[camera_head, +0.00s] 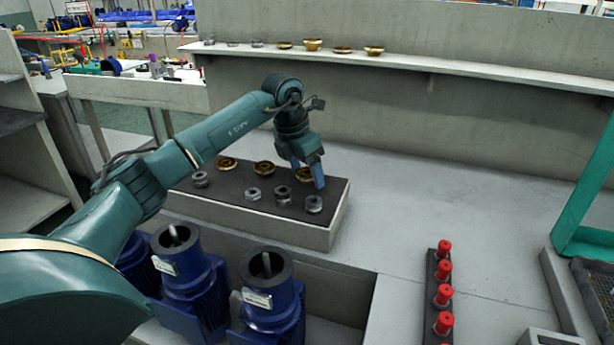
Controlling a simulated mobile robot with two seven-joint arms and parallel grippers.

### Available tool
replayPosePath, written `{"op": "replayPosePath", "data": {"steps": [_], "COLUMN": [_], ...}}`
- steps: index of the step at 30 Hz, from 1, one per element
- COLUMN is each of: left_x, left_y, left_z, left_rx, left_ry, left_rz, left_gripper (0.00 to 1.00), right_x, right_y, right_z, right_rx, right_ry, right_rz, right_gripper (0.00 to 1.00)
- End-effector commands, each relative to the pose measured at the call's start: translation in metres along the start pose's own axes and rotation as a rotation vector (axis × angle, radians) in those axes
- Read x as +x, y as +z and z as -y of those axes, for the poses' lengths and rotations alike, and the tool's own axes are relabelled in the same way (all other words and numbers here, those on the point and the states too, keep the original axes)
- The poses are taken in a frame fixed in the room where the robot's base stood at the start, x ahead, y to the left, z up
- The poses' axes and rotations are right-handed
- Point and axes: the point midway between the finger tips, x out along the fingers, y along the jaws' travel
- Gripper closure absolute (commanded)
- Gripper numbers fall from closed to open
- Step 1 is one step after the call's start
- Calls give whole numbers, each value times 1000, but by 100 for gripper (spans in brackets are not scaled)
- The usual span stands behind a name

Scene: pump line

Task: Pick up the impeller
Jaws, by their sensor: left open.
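Brass impellers lie in the back row of a dark-topped block: a left one (227,163), a middle one (264,168) and a right one (304,175). My left gripper (307,176) is open and points down over the right impeller, with a finger to each side of it in this view. Its near finger hides part of this impeller. I cannot tell whether the fingers touch it. My right gripper is not in view.
Several grey metal parts (283,196) form the block's (337,212) front row. Blue pump housings (274,316) stand in front. A strip with red-capped pieces (443,296) lies right. More parts (312,45) sit on the back shelf (480,69). The grey surface right of the block is clear.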

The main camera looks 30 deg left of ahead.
Motion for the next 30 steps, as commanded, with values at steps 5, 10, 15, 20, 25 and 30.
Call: {"op": "replayPosePath", "data": {"steps": [5,10,15,20,25,30], "left_x": [0,-1,-1,-1,-2,-5], "left_y": [0,0,0,0,0,1], "left_z": [0,0,0,0,0,0], "left_rx": [0,0,0,0,0,0], "left_ry": [0,0,0,0,0,1], "left_rz": [0,0,0,0,2,2], "left_gripper": [39,53,67,80,86,86], "right_x": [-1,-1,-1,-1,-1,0], "right_y": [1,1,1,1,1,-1], "right_z": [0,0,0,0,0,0], "right_rx": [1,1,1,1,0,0], "right_ry": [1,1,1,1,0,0], "right_rz": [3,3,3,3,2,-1], "right_gripper": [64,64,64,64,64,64]}}
